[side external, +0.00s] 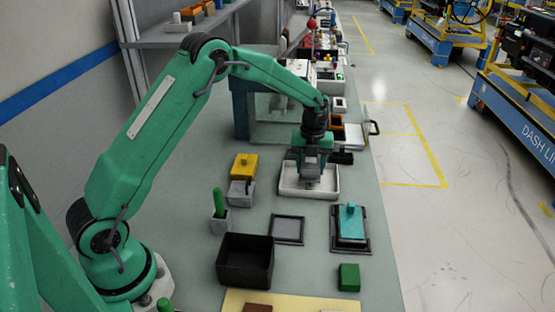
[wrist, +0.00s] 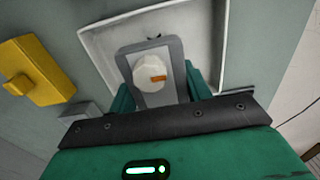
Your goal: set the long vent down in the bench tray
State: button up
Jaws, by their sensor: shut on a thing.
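My gripper (side external: 312,170) is over the white tray (side external: 284,190) in the side external view, pointing down. In the wrist view my gripper (wrist: 160,92) has its green fingers shut on a grey panel with a white round knob (wrist: 150,75) that bears an orange mark. This held part does not look like a long vent; I cannot pick out a long vent for sure. The held part is within the outline of the white tray (wrist: 97,40); whether it touches the tray floor I cannot tell.
In front are an empty dark frame (side external: 287,229), a teal part (side external: 350,222) on a dark base, a black open box (side external: 245,262) and a green block (side external: 349,277).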

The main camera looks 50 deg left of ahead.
aim_at(311, 160)
jog(key=shift+f, duration=1.15)
dwell(0.8)
jog(key=o, duration=1.1)
jog(key=shift+o, duration=0.2)
jog(key=shift+r, duration=3.95)
